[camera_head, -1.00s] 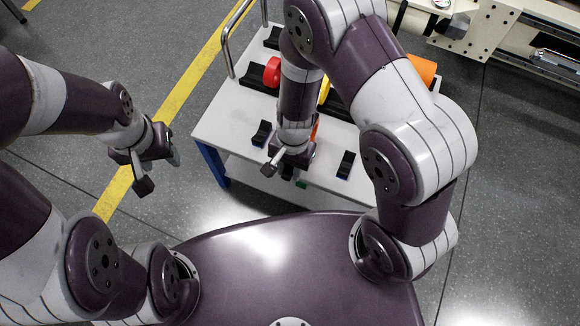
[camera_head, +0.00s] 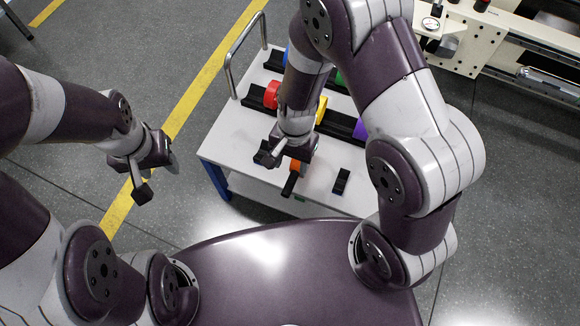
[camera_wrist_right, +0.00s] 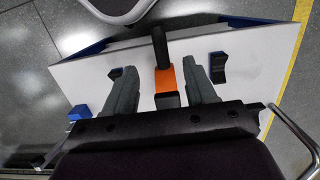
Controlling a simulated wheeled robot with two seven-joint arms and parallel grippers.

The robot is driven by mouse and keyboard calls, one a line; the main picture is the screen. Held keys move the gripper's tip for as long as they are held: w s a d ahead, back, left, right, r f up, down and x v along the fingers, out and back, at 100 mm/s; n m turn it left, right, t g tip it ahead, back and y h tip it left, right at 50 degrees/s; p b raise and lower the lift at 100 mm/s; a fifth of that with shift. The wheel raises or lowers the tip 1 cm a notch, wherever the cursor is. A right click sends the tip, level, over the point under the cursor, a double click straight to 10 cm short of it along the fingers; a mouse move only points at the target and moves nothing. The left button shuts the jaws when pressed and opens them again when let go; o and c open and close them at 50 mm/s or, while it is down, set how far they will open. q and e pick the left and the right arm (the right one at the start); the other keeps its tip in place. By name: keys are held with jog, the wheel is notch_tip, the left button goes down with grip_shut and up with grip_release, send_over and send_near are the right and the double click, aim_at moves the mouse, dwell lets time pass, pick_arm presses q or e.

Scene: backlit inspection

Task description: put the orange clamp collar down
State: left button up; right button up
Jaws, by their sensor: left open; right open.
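The orange clamp collar (camera_wrist_right: 165,79) is an orange block with a black bar through it, in the right wrist view. It stands over the white table top (camera_wrist_right: 90,75), between the two fingers of my right gripper (camera_wrist_right: 160,66). The fingers are open, with a gap on each side of the collar. In the head view the collar (camera_head: 296,166) shows partly below my right gripper (camera_head: 290,160), its black end (camera_head: 290,186) towards me. Whether the collar's underside touches the table is hard to tell. My left gripper (camera_head: 155,178) is open and empty, left of the table, over the floor.
Small black blocks flank the collar, one at right (camera_head: 341,181) and one at left (camera_head: 263,154). Farther back are a red part (camera_head: 271,95), a yellow part (camera_head: 321,110) and a purple part (camera_head: 360,129) near black rails. A metal handle (camera_head: 231,68) rises at the table's left edge.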

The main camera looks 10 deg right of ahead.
jog(key=s+d+r+n+t, duration=0.1)
jog(key=d+r+n+t, duration=0.1)
jog(key=d+r+n, duration=0.5)
jog(key=d+r, duration=0.3)
jog(key=r, duration=0.3)
jog(key=shift+s+d+t+h, duration=0.2)
jog(key=shift+s+t+h, duration=0.2)
